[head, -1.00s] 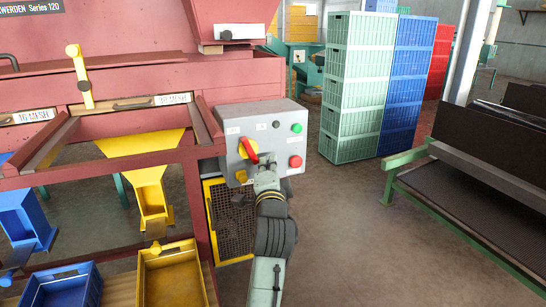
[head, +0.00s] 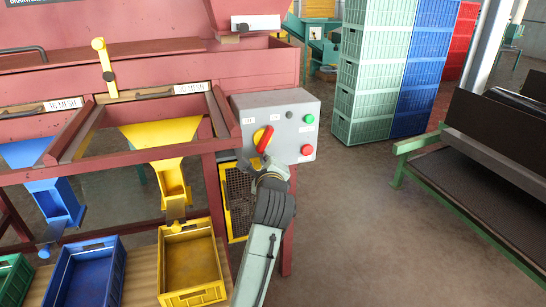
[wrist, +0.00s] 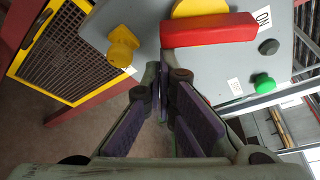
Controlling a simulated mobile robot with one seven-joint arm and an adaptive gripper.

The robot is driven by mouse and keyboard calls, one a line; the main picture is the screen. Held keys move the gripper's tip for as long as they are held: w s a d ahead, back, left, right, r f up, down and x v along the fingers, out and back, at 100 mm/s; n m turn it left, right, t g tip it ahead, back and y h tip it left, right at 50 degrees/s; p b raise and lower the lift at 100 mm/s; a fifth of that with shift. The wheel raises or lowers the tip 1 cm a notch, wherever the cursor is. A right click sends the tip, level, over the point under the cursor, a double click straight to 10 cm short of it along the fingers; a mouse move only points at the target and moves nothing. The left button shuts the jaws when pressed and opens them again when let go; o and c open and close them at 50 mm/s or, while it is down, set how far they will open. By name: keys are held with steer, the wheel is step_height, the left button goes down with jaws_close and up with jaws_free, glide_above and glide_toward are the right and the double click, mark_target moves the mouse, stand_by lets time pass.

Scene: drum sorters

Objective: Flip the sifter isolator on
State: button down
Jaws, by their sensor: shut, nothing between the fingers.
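The sifter isolator is a red handle (head: 265,139) on a yellow disc (head: 258,135), on the face of a grey control box (head: 306,118). In the head view the handle tilts up to the right. In the wrist view the red handle (wrist: 210,31) lies across the top, its right end beside a label (wrist: 263,16) that reads ON. My gripper (wrist: 167,72) is shut and empty, its tips just below the handle in the wrist view; I cannot tell if they touch it. In the head view my wrist hides the box's lower edge.
A yellow knob (wrist: 123,45) and a green button (wrist: 263,83) are near the gripper. The red button (head: 307,150) is on the box's right. A mesh guard (head: 238,195) hangs below.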

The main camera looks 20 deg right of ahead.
steer(key=shift+a+m, duration=0.3)
steer(key=shift+a, duration=0.2)
stand_by(0.5)
steer(key=s+b, duration=0.3)
steer(key=s, duration=0.6)
steer(key=shift+s+d+f, duration=0.2)
steer(key=shift+s+d, duration=0.05)
steer(key=shift+d, duration=0.15)
